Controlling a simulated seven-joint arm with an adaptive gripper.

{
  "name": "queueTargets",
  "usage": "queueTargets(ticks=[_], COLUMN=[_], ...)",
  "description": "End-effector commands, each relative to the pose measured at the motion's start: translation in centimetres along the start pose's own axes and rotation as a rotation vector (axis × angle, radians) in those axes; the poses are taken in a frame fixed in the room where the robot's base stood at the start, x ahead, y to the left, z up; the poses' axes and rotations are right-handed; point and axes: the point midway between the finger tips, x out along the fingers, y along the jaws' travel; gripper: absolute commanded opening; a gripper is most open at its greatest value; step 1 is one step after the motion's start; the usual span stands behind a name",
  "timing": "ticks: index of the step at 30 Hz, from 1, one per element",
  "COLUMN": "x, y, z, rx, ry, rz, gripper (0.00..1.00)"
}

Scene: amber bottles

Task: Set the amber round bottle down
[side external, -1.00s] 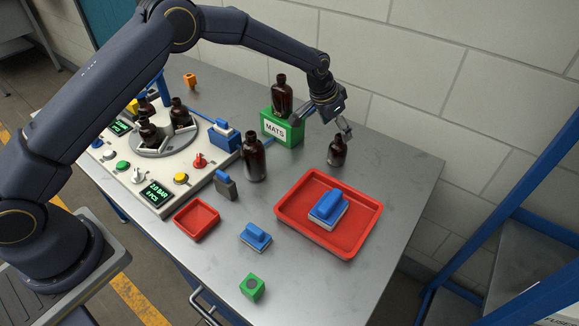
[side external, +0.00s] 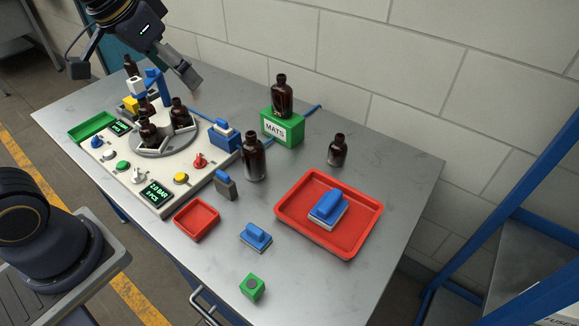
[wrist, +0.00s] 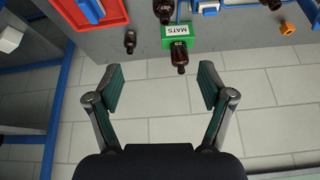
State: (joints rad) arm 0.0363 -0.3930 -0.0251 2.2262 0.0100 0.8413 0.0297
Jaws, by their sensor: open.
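A small, round-shouldered amber bottle (side external: 338,151) stands upright on the steel table (side external: 412,175), behind the red tray. It also shows in the wrist view (wrist: 130,43), upper left, apart from my gripper. My gripper (wrist: 160,84) is open with nothing between its fingers in the wrist view. In the side view my gripper (side external: 190,78) is at the upper left, above the far side of the table and far from that bottle. A taller amber bottle (side external: 254,160) stands nearer the table's middle. Another amber bottle (side external: 282,98) stands on the green MATS box (side external: 288,132).
A red tray (side external: 288,212) holds a blue-handled block (side external: 328,207).

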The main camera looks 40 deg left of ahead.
Motion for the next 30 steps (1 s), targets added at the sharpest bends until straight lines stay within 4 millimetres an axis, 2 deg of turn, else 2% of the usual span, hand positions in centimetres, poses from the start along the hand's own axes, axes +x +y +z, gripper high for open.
queueTargets(ticks=[1,3,6,9,30], x=[-1.0,-1.6,-1.9,-1.9,-1.8], y=[-0.3,-0.6,-0.7,-0.7,-0.7], z=[2.4,5.2,8.0,9.4,9.7], rx=[-0.024,-0.052,-0.079,-0.092,-0.094], ry=[0.013,0.018,0.022,0.024,0.023], rz=[-0.005,-0.009,-0.011,-0.011,-0.012], gripper=[0.80,0.80,0.80,0.80,0.80])
